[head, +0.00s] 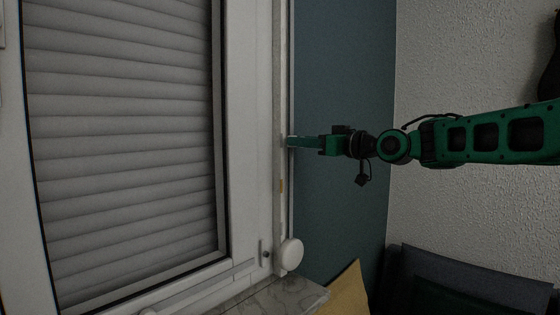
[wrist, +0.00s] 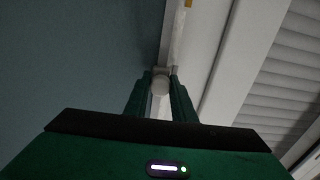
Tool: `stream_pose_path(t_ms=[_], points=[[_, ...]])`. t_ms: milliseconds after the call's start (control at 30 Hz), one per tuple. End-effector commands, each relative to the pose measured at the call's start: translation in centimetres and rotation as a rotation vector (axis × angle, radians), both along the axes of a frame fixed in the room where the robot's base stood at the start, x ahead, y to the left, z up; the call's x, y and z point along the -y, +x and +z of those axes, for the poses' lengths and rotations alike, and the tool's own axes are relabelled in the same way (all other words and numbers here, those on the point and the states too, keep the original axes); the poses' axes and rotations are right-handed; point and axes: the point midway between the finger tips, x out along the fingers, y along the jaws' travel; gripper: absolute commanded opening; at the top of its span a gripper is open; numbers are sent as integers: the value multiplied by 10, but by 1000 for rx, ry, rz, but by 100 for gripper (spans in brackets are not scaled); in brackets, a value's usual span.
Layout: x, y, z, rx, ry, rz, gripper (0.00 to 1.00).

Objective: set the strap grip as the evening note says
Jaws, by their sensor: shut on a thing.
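The strap grip (wrist: 160,84) is a small pale rounded piece on a pale strap (wrist: 178,38) in the wrist view. My gripper (wrist: 162,74) has its two green fingers closed on either side of the grip. In the head view my gripper (head: 292,141) reaches in from the right to the strap line (head: 282,160) beside the window frame. The grip itself is mostly hidden there by the fingertips. A small yellow mark (head: 281,186) sits on the strap line below the gripper; a yellow mark (wrist: 188,3) also shows in the wrist view. No note is in view.
A grey slatted shutter (head: 120,130) covers the visible window glass. A round white knob-like piece (head: 290,254) is at the strap's lower end, above a stone sill (head: 285,298). A yellow cushion (head: 345,292) and dark seat (head: 465,280) are lower right. The blue wall is clear.

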Motion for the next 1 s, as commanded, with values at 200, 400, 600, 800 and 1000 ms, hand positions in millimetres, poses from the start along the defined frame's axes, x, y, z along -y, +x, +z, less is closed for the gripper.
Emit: stream_pose_path(t_ms=[200, 400, 600, 800, 1000], points=[[16, 6, 8, 3, 0, -24, 0], [17, 6, 10, 7, 2, -26, 0], [18, 6, 11, 8, 2, -26, 41], [16, 5, 9, 3, 1, -21, 41], [22, -1, 8, 2, -1, -21, 41]])
